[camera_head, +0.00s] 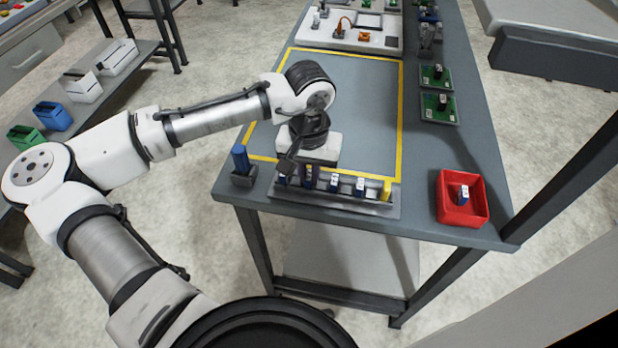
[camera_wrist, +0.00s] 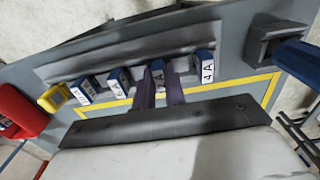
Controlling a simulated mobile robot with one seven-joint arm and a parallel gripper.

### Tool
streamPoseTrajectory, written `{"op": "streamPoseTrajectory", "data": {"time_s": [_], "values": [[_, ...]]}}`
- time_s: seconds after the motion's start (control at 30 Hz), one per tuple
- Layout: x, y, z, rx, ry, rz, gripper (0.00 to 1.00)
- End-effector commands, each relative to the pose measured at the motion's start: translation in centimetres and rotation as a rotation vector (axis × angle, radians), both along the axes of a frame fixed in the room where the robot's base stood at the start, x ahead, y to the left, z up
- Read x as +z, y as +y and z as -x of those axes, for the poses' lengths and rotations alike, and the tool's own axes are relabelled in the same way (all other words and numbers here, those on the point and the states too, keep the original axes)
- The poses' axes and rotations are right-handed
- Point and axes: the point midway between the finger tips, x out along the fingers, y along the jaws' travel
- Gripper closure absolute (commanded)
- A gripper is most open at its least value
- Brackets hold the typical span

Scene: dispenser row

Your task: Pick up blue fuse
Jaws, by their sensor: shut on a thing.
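Several blue fuses with white labels stand in a row in the grey dispenser rack (camera_head: 345,203) at the table's near edge. The rack also shows in the wrist view (camera_wrist: 130,52). My gripper (camera_head: 290,166) points down at the left part of the row. In the wrist view, its fingers (camera_wrist: 163,86) are shut on a blue fuse (camera_wrist: 158,74), which is partly hidden between them. A blue fuse labelled 4 A (camera_wrist: 205,66) stands to its right, and another labelled fuse (camera_wrist: 118,80) to its left. I cannot tell whether the held fuse has left its slot.
A yellow piece (camera_head: 386,189) ends the row. A red bin (camera_head: 462,199) holding one blue-and-white fuse stands at right. A blue-handled item (camera_head: 240,158) stands in a grey holder at left. The yellow-outlined area (camera_head: 365,105) behind the rack is mostly clear.

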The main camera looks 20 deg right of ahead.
Motion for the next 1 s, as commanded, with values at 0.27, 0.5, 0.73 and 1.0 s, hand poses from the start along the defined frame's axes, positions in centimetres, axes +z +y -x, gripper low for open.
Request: {"op": "streamPoseTrajectory", "data": {"time_s": [0.27,0.5,0.73,1.0], "values": [[0.0,0.0,0.0,0.000,0.000,0.000,1.00],[0.6,0.0,-0.1,0.001,-0.002,0.000,1.00],[4.2,-0.1,-0.1,0.000,-0.004,0.003,1.00],[12.3,-0.1,-0.1,0.000,-0.004,0.003,1.00]]}}
